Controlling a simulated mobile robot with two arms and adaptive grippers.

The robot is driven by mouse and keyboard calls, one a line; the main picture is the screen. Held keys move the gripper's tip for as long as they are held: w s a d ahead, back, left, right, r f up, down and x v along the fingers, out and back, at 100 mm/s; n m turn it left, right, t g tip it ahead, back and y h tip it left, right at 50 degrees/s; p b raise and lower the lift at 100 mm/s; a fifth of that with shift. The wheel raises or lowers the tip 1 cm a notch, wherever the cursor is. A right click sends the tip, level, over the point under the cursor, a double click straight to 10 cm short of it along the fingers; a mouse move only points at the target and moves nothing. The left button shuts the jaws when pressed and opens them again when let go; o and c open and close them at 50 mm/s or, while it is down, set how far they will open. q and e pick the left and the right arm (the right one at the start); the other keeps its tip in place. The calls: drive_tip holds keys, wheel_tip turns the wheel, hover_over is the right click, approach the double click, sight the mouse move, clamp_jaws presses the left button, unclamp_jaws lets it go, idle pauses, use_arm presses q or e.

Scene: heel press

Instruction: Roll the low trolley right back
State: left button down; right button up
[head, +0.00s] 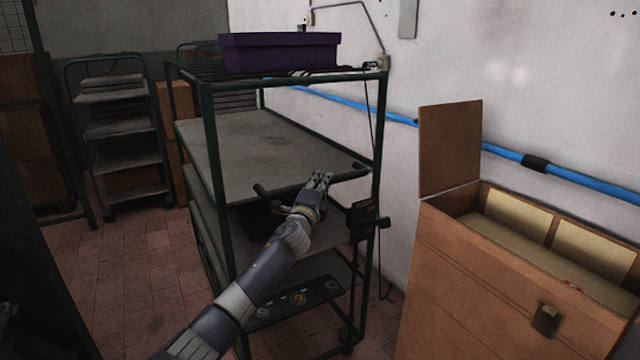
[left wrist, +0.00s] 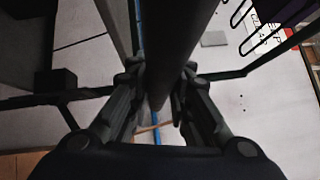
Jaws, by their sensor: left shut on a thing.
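A green-framed trolley (head: 208,150) with grey shelves stands in the middle of the head view, against the white wall. The fingers hide part of the bar. My right gripper is not in view.
A purple box (head: 280,52) sits on the trolley's wire top. An open brown chest (head: 510,265) stands close on the right. A blue pipe (head: 580,178) runs along the wall. Another shelf rack (head: 118,130) stands behind left. Tiled floor (head: 140,270) is clear to the left.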

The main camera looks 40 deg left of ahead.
use_arm(q)
drive_tip(key=shift+a, duration=0.15)
drive_tip(key=c, duration=1.6)
unclamp_jaws()
drive_tip(key=shift+o, duration=0.8)
drive_tip(key=shift+a+f, duration=0.1)
drive_tip(key=v, duration=1.2)
